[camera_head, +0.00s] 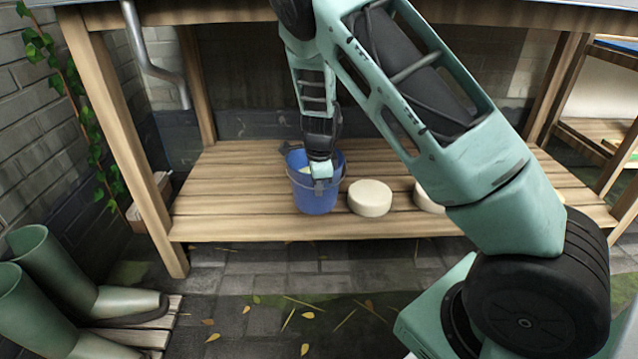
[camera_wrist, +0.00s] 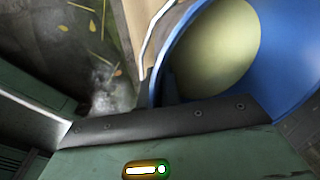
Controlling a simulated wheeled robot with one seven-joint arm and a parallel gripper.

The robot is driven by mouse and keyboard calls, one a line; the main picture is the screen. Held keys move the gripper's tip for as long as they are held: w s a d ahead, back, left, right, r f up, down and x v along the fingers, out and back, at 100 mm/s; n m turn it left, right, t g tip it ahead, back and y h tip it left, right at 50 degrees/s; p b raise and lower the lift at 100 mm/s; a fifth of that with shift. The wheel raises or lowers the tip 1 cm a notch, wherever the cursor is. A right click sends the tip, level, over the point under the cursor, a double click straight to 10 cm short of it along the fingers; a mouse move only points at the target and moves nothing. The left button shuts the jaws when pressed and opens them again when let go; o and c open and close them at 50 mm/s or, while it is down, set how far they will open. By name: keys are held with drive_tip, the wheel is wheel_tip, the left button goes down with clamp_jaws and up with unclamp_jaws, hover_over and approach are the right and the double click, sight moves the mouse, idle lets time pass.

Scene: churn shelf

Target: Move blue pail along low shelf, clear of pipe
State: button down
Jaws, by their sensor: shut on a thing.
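The blue pail (camera_head: 316,198) stands upright on the low slatted shelf (camera_head: 250,215), left of its middle and near the front edge. My gripper (camera_head: 320,183) reaches down from above and is shut on the pail's near rim. In the wrist view the pail (camera_wrist: 285,50) fills the upper right, with a pale cream content (camera_wrist: 215,50) inside it. The fingertips are mostly hidden there. The grey pipe (camera_head: 150,62) comes down at the back left and bends toward the wall, well left of the pail.
A round cream cheese-like block (camera_head: 370,198) sits close right of the pail, and a second (camera_head: 427,199) is partly behind my arm. The shelf left of the pail is clear. A wooden post (camera_head: 125,140) stands at the left, with green boots (camera_head: 75,280) on the floor.

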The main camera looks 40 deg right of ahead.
sight(318, 205)
wheel_tip(318, 205, down, 3)
drive_tip(key=shift+w+f+b, duration=0.1)
drive_tip(key=shift+b, duration=1)
drive_tip(key=c, duration=1.6)
unclamp_jaws()
drive_tip(key=shift+f, duration=0.1)
